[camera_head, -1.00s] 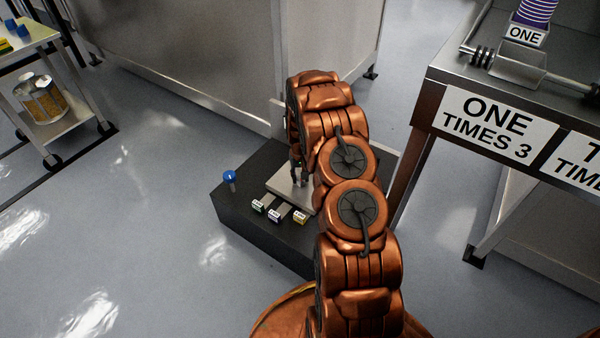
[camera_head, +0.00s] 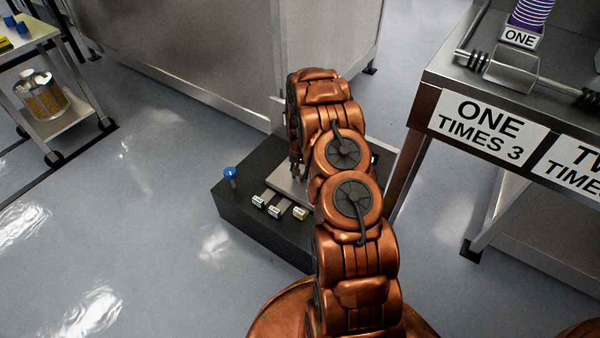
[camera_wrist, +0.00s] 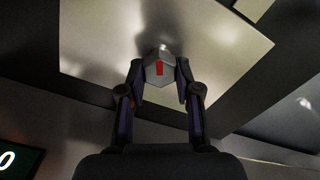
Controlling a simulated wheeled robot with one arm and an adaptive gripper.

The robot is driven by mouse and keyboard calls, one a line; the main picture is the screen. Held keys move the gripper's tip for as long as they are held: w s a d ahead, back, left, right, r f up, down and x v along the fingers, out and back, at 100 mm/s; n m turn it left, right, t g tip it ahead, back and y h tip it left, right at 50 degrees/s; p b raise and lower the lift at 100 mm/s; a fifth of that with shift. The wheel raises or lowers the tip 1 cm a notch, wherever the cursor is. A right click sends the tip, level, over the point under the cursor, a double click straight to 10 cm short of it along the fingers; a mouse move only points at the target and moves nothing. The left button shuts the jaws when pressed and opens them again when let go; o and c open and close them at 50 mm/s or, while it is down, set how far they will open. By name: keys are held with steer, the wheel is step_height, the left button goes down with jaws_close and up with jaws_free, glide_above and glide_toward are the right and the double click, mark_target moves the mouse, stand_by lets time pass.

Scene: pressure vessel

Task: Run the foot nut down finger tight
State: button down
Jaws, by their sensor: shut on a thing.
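In the wrist view the foot nut (camera_wrist: 158,73) is a grey hexagonal piece with a red mark on its face. My gripper (camera_wrist: 160,88) has a finger on each side of it and is shut on it. Behind the nut is a pale metal plate (camera_wrist: 95,45); how far the nut is down against it I cannot tell. In the head view the plate (camera_head: 284,182) lies on a black block (camera_head: 245,205) on the floor. My arm hides most of the gripper (camera_head: 296,170) there, and the nut cannot be made out.
A blue-topped knob (camera_head: 229,172) stands on the block's left corner. Several small labelled pieces (camera_head: 274,211) sit at its front edge. A steel bench (camera_head: 440,75) with "ONE TIMES 3" stands at right, a wheeled cart (camera_head: 55,125) at left. Floor at left is clear.

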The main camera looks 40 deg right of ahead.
steer(key=c, duration=0.8)
jaws_free()
steer(key=shift+r, duration=0.85)
step_height(320, 180, up, 10)
steer(key=shift+r, duration=0.15)
steer(key=shift+r, duration=0.1)
